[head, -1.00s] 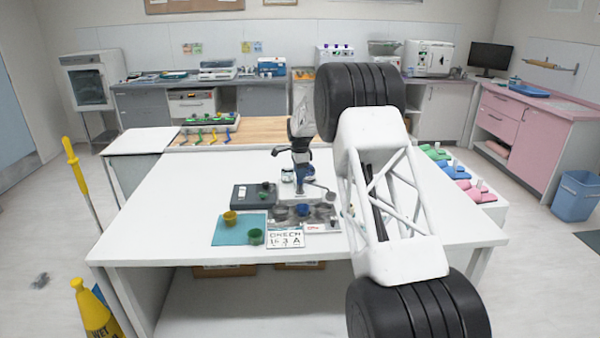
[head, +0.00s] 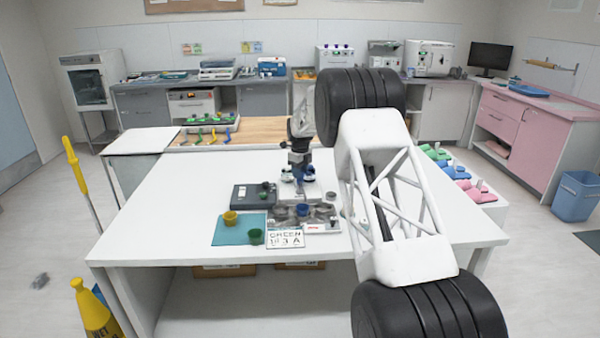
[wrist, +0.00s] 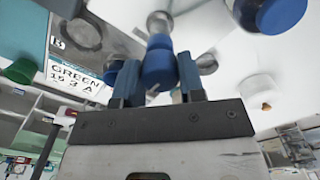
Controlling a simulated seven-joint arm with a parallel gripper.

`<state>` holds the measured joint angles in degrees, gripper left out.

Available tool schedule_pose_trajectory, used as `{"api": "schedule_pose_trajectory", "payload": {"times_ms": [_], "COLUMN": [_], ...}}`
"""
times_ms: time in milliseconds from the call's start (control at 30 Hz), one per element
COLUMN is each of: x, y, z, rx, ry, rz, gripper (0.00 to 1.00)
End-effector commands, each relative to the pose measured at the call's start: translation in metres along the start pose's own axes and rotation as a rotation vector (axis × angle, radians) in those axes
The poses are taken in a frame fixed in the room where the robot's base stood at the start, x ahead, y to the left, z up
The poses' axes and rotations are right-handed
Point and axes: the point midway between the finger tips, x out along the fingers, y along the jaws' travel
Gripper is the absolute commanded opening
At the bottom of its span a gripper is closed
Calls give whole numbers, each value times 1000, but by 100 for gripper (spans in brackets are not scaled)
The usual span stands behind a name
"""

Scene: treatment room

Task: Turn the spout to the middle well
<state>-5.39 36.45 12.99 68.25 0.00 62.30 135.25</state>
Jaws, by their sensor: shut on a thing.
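My gripper (wrist: 157,80) is shut on a blue knob (wrist: 158,62), its blue fingers on either side of it. In the head view my gripper (head: 300,170) is over the far side of the well station; its fingertips are small and partly blurred there. The spout's outlet cannot be made out clearly. The well station (head: 318,227) has a row of round wells, with blue showing in the middle one (head: 302,210). A metal well (wrist: 80,32) shows at upper left in the wrist view. A card reading GREEN (head: 287,240) lies at the station's front.
A teal mat (head: 228,236) left of the station holds a yellow cup (head: 230,218) and a green cup (head: 256,236). A dark grey box (head: 245,197) stands behind it. A blue-capped jar (wrist: 280,14) is near my gripper. The white table (head: 170,220) is clear at left.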

Motion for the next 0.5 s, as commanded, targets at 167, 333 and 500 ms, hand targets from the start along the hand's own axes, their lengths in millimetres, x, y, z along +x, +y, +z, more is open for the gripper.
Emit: {"api": "schedule_pose_trajectory", "payload": {"times_ms": [167,333,500], "x": [0,0,0], "y": [0,0,0], "z": [0,0,0], "rx": [64,89,92], "ry": [0,0,1], "rz": [0,0,0], "gripper": [0,0,0]}}
